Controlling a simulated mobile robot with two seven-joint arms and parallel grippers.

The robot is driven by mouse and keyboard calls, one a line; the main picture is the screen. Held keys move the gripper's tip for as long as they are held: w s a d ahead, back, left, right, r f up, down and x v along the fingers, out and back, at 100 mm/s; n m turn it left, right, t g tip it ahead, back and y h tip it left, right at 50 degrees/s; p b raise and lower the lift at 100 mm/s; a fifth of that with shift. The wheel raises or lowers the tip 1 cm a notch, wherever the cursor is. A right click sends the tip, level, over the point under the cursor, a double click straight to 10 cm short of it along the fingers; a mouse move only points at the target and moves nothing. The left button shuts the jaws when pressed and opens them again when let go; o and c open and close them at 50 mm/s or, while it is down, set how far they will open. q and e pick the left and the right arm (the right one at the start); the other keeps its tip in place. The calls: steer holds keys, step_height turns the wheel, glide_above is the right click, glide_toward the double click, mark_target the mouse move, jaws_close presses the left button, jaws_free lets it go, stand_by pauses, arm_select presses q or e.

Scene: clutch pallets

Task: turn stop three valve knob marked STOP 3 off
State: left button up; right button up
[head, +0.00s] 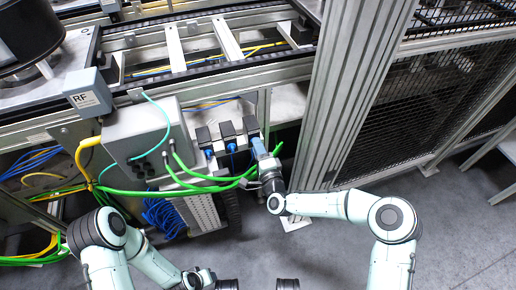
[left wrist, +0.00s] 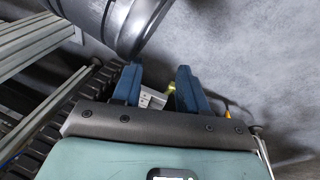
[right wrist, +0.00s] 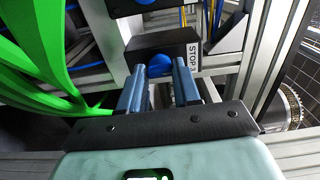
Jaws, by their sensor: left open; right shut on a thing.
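The valve with the blue knob (right wrist: 160,66) sits on a black box (right wrist: 175,45) in the right wrist view. My right gripper (right wrist: 158,85) is shut on this knob, with one blue finger on each side. In the head view the right gripper (head: 262,150) reaches the rightmost of the three black valve boxes (head: 251,125) and hides its knob. My left gripper (left wrist: 158,88) is open and empty, low over the floor.
Two other blue knobs (head: 208,153) and (head: 232,147) are left of the right gripper. Thick green cables (head: 190,188) run close beside it. A metal post (head: 350,90) and mesh fence (head: 430,100) stand to the right. Grey floor (head: 330,250) is open in front.

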steer(key=shift+d, duration=0.1)
steer(key=o, duration=1.1)
steer(key=shift+c, duration=0.2)
arm_select(q)
steer(key=r, duration=0.1)
steer(key=d+r+p, duration=0.1)
steer(key=r+p, duration=0.1)
steer(key=shift+s+d+r, duration=0.2)
steer(key=shift+s+d, duration=0.1)
arm_select(e)
steer(key=v, duration=1.3)
steer(key=shift+s, duration=0.2)
